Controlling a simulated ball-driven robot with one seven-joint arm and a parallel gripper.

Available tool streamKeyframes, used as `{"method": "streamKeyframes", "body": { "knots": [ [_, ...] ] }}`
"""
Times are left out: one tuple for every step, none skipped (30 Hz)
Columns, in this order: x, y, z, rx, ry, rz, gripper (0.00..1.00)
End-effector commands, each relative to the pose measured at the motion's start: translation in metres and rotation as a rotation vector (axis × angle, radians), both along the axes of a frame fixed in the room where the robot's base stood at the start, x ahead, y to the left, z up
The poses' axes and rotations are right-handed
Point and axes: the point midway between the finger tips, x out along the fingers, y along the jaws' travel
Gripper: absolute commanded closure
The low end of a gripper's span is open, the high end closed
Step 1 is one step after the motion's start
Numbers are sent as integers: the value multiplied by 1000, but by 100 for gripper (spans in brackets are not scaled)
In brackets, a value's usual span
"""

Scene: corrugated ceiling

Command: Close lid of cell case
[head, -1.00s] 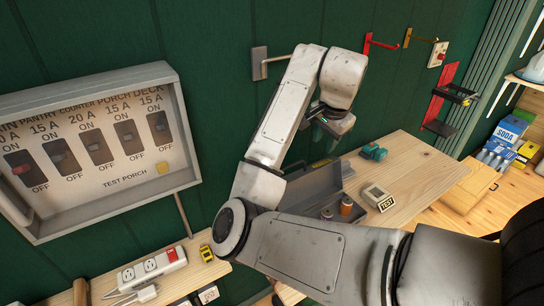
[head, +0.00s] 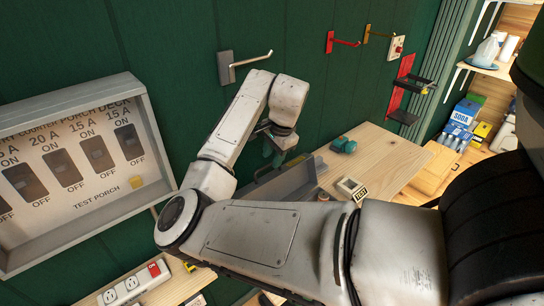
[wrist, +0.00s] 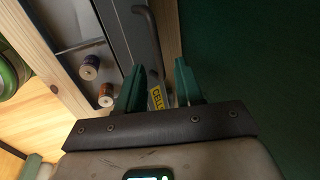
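The cell case (head: 262,200) is a grey box on the wooden bench by the green wall, with its lid (head: 290,183) raised. My arm hides much of it. In the wrist view the grey lid (wrist: 118,25) has a dark handle (wrist: 149,30) and a yellow label reading partly "CELL". Two cells, a pale one (wrist: 89,67) and an orange one (wrist: 105,95), show in the case. My gripper (wrist: 158,78) has its green fingers apart, with the label seen between them. In the head view my gripper (head: 275,155) is just above the lid; contact cannot be told.
A breaker panel (head: 75,165) hangs at left. Hooks (head: 244,63) and a red bracket (head: 404,95) are on the wall. The bench's right part is mostly clear.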

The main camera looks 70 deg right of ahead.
Motion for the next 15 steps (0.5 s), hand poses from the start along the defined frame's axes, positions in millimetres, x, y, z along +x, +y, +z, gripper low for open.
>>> {"method": "streamKeyframes", "body": {
  "knots": [
    [1,0,-5,1,0,1,64],
    [2,-1,-7,1,1,0,64],
    [2,-1,-10,1,1,0,64],
    [3,-1,-12,1,1,0,64],
    [3,-2,-13,1,1,0,64],
    [3,-2,-14,1,1,0,64],
    [3,-2,-15,0,0,0,64],
    [4,-2,-15,0,0,0,64],
    [4,-2,-16,0,0,0,64],
    [4,-2,-16,0,0,0,64],
    [4,-2,-16,-1,0,0,64],
    [4,-2,-16,-1,0,0,64],
    [4,-2,-16,0,0,0,64],
    [4,-2,-16,-1,-1,0,64],
    [3,-2,-16,-1,-1,0,66]
  ]
}}
